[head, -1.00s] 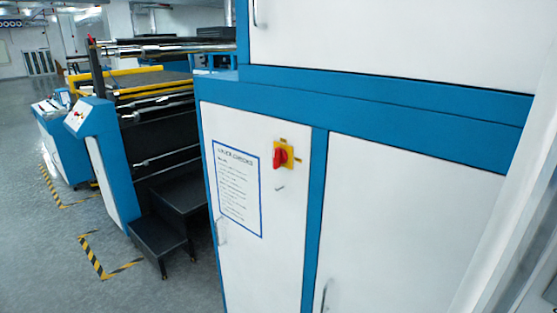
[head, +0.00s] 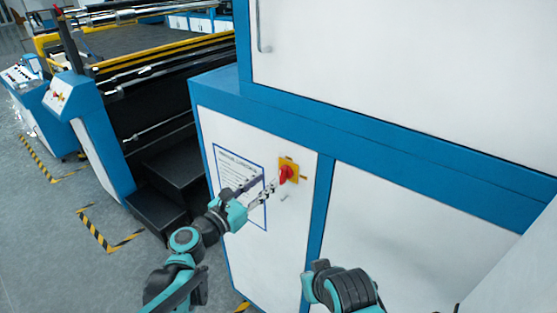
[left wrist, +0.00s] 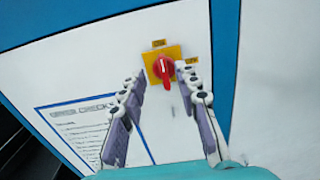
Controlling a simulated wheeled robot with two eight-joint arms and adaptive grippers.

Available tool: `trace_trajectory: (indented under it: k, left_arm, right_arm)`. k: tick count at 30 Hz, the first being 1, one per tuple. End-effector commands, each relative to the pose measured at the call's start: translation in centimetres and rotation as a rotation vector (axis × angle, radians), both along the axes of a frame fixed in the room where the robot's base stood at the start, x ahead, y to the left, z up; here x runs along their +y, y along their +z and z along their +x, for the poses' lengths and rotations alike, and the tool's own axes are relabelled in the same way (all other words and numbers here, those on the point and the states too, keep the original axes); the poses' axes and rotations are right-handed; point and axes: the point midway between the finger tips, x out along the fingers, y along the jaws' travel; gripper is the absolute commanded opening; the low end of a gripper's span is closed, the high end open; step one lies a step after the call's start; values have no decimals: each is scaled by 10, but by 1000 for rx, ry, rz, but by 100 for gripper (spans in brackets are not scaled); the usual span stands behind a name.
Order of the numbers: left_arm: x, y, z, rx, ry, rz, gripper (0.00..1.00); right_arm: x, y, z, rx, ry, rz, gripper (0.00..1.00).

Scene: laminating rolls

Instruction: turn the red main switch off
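The red main switch (head: 286,174) sits on a yellow square plate (head: 295,164) on a white cabinet door. In the left wrist view the red switch (left wrist: 163,68) shows between my finger tips, its handle roughly upright in the picture. Small yellow labels lie above the plate and to its right; I cannot read them. My left gripper (head: 268,190) reaches towards the switch from the lower left. In the left wrist view my left gripper (left wrist: 162,80) is open, one finger each side of the switch, with no clear contact. My right gripper is not in view.
A printed notice (head: 238,178) is on the door left of the switch. A small keyhole or latch (head: 284,197) lies below it. Black steps (head: 165,185) and the roller machine (head: 150,60) stand left. A cabinet handle (head: 262,30) juts out above.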

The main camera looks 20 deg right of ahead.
Motion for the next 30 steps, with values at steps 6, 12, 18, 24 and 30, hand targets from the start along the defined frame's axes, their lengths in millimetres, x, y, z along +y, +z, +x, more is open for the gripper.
trace_trajectory:
  k: [6,12,18,24,30]
  left_arm:
    - [-28,-1,21,1,-3,-1,32]
    - [-49,-1,38,-1,-1,1,32]
    - [-56,-1,43,-1,-1,2,32]
    - [-56,-1,43,-1,-1,2,29]
    - [-56,-1,43,-1,-1,2,0]
  right_arm:
    - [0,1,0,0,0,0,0]
    - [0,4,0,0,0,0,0]
    - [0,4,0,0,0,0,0]
    - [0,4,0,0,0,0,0]
    - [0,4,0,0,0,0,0]
